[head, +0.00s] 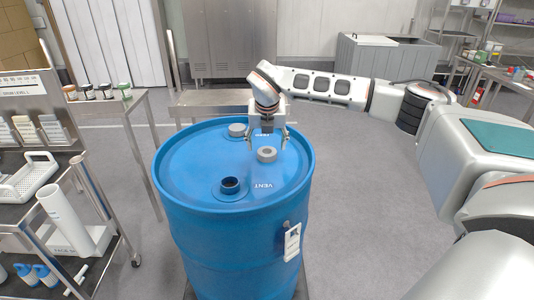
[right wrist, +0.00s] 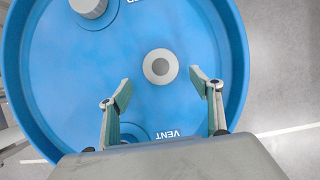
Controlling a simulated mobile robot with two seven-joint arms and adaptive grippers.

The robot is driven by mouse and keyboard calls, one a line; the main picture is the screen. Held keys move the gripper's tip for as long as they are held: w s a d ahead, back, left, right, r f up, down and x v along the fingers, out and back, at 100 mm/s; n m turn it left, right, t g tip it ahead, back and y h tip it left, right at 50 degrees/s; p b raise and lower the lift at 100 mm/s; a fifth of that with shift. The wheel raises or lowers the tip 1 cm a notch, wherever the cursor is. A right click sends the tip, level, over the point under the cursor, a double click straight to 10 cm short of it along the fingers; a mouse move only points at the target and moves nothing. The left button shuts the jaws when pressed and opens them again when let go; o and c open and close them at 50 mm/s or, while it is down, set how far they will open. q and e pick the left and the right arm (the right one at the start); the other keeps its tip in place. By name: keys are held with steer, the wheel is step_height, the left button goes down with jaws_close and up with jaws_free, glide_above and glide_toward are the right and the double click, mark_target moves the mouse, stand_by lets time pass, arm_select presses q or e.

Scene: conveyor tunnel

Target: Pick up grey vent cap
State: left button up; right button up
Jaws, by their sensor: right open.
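A dark open port (head: 230,186) sits near the VENT lettering. My left gripper is out of view.
Another grey cap (head: 237,130) sits at the drum's far side, also in the right wrist view (right wrist: 88,7). A label tag (head: 292,242) hangs on the drum's side. A cart (head: 88,250) with a white rack stands at left. Floor right of the drum is clear.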

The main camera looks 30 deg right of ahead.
mark_target(267, 152)
steer(key=x, duration=0.4)
steer(key=shift+d+f, duration=0.2)
steer(key=shift+f, duration=0.05)
steer(key=c, duration=0.9)
steer(key=shift+w+r, duration=0.1)
steer(key=shift+r, duration=0.05)
